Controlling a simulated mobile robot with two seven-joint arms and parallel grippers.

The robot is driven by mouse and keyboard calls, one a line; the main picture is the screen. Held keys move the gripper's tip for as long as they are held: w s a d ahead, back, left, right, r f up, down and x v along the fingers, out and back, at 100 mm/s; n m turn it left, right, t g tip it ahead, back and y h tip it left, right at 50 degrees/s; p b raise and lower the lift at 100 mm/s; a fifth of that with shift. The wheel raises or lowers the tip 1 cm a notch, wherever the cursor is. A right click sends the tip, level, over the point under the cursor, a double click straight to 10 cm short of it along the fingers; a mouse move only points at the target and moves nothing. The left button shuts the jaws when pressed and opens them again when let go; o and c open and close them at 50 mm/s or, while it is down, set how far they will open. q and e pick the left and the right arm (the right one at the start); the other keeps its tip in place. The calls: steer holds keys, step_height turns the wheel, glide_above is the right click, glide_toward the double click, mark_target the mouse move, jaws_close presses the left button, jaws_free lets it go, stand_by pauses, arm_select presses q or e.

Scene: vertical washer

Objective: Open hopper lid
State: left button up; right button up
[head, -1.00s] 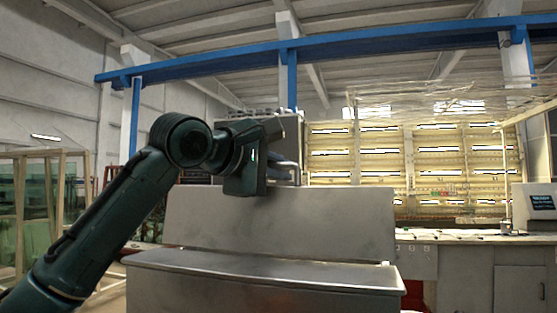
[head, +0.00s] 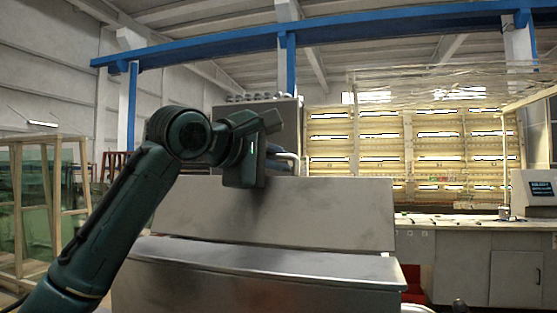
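The washer is a large grey metal machine in the lower middle. A slanted upright panel (head: 310,212) stands at its back, and a broad, nearly flat metal cover (head: 270,262) lies in front of it, looking closed. I cannot tell which of the two is the hopper lid. My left gripper (head: 250,160) is above the left part of the upright panel's top edge and overlaps it in the picture. I cannot tell whether it touches. My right gripper is not in view.
Behind the panel are a grey box (head: 284,123) and a bent pipe (head: 287,155). A grey cabinet (head: 515,279) with a monitor (head: 541,188) stands at right. Wood-framed glass panes (head: 35,205) are at left. A small dark thing shows at the bottom edge, right.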

arm_select(q)
steer(key=shift+o, duration=0.9)
steer(key=shift+w+d+f, duration=0.15)
steer(key=shift+d+f, duration=0.05)
steer(key=shift+f, duration=0.75)
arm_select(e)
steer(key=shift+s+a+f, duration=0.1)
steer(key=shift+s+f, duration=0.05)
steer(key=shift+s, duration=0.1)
arm_select(q)
steer(key=shift+a, duration=0.1)
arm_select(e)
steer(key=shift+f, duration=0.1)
arm_select(q)
steer(key=r+b+v, duration=0.1)
steer(key=b+v, duration=0.2)
steer(key=v, duration=1)
steer(key=shift+b, duration=0.35)
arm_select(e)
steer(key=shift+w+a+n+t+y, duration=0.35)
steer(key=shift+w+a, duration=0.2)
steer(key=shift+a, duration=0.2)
arm_select(q)
steer(key=shift+a+r, duration=0.1)
steer(key=shift+a, duration=0.1)
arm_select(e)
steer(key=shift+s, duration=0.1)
